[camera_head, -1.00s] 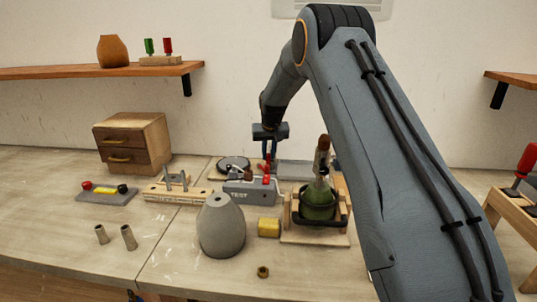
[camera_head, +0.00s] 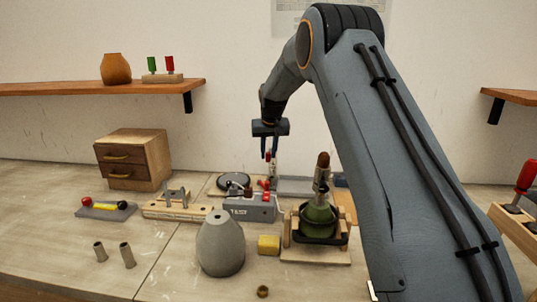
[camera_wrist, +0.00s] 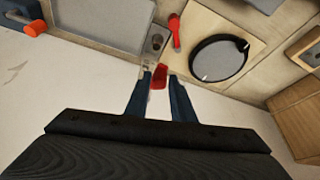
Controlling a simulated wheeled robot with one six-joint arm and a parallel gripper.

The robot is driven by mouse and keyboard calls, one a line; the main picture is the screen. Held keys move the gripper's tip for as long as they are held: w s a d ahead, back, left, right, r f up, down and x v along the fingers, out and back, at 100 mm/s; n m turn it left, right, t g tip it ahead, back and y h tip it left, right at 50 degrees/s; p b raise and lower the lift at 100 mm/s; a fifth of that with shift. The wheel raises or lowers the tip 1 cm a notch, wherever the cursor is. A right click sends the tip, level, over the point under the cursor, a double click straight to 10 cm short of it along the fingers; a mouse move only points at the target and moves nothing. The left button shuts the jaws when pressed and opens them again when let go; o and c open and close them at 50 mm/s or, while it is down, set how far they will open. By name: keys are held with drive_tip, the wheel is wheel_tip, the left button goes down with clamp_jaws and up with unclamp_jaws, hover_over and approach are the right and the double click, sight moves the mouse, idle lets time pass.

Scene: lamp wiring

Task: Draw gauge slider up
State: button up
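The red gauge slider (camera_wrist: 158,77) shows between my fingertips in the wrist view, beside a pale metal post (camera_wrist: 150,55). In the head view the red slider (camera_head: 271,157) sits at my fingertips, above and behind the grey TEST block (camera_head: 248,208). In the head view my gripper (camera_head: 269,154) hangs over the back of the bench. The slider's lower end is partly hidden by the TEST block.
A black round dial (camera_head: 234,181) lies left of the post; a red lever (camera_wrist: 176,30) is close by in the wrist view. A green bulb-shaped part in a wooden stand (camera_head: 318,255) is at right. A grey vase-like shade (camera_head: 221,245) stands in front.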

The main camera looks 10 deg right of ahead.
drive_tip(key=shift+o, duration=1)
drive_tip(key=b+v, duration=0.2)
drive_tip(key=v, duration=0.5)
drive_tip(key=shift+r, duration=0.4)
drive_tip(key=shift+s+a, duration=0.1)
drive_tip(key=shift+s, duration=0.05)
